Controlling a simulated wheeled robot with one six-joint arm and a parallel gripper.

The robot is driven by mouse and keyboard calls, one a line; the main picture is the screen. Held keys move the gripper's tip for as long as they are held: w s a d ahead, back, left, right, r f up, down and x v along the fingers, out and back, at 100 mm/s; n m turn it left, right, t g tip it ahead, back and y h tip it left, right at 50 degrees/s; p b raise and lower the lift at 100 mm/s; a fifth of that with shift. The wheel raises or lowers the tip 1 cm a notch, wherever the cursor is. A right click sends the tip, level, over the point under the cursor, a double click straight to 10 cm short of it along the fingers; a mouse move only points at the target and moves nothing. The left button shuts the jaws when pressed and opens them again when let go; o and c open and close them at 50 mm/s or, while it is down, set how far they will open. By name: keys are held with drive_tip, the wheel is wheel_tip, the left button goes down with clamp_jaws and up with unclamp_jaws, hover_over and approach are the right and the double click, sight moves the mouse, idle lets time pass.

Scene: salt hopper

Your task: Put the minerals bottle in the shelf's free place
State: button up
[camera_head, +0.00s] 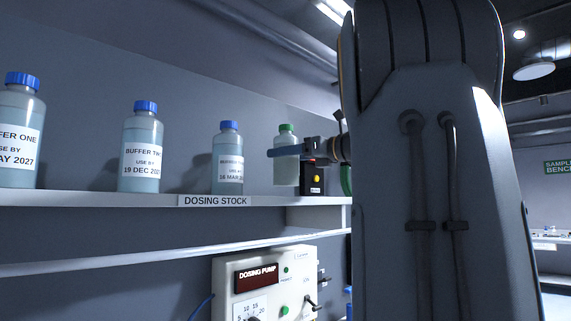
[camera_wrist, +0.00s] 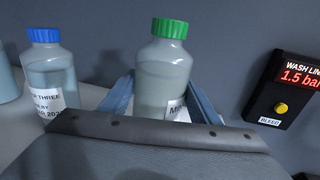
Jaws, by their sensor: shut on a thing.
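The minerals bottle (camera_wrist: 165,75) has a green cap, clear body and a white label, mostly hidden, starting with "M". My gripper (camera_wrist: 158,100) is shut on it, with a blue finger on each side of its body. In the head view the bottle (camera_head: 286,145) is upright at the right end of the row. My gripper (camera_head: 284,152) reaches it from the right there. The shelf (camera_head: 110,198) is labelled "DOSING STOCK".
Blue-capped bottles stand on the shelf: buffer one (camera_head: 18,125), buffer two (camera_head: 141,150) and buffer three (camera_head: 228,160), which is closest to the held bottle. A black wash line box (camera_wrist: 290,88) is on the wall to the right. A dosing pump (camera_head: 262,285) sits below.

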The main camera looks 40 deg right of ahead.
sight(286, 165)
drive_tip(key=shift+f, duration=1.35)
drive_tip(key=shift+f, duration=0.1)
drive_tip(key=o, duration=1.6)
drive_tip(key=shift+p, duration=0.3)
drive_tip(key=b+v, duration=0.3)
drive_tip(key=v, duration=0.8)
drive_tip(key=shift+b, duration=0.35)
drive_tip(key=shift+s+d, duration=0.1)
drive_tip(key=shift+s, duration=0.4)
